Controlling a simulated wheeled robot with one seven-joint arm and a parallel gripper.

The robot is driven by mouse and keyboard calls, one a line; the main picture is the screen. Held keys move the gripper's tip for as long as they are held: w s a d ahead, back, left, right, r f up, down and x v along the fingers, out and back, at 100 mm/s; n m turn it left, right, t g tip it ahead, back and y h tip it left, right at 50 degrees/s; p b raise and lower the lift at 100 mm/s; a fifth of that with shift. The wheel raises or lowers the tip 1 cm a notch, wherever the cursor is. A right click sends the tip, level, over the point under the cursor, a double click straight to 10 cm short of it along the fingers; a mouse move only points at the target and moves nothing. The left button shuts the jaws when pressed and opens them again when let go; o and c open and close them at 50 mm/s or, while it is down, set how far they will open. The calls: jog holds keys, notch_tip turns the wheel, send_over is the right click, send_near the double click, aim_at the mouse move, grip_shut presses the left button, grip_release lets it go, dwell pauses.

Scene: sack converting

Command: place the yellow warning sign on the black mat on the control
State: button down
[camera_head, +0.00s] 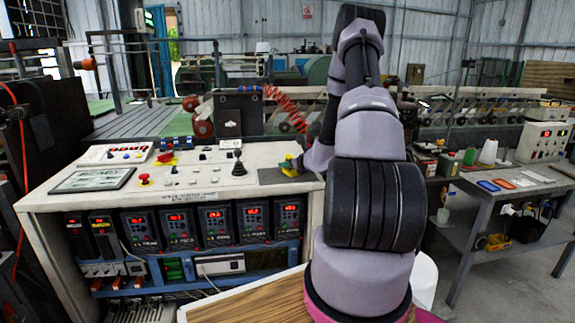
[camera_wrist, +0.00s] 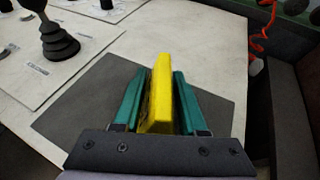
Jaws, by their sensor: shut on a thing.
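The yellow warning sign (camera_wrist: 160,92) stands edge-on between the two green fingers of my gripper (camera_wrist: 158,100) in the wrist view. My gripper is shut on it. The black mat (camera_wrist: 75,122) lies flat on the pale console top, below and around the sign in the wrist view. The mat also shows in the head view (camera_head: 270,177). I cannot tell whether the sign's lower edge touches the mat.
The control console (camera_head: 205,188) has a black joystick (camera_head: 239,165) left of the mat; the joystick (camera_wrist: 58,40) also shows in the wrist view. A red button (camera_head: 145,180) and a framed panel (camera_head: 93,180) sit further left. A coiled red hose (camera_head: 285,108) hangs behind. A side table (camera_head: 520,185) stands right.

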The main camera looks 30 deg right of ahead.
jog(key=shift+c, duration=2.3)
grip_release()
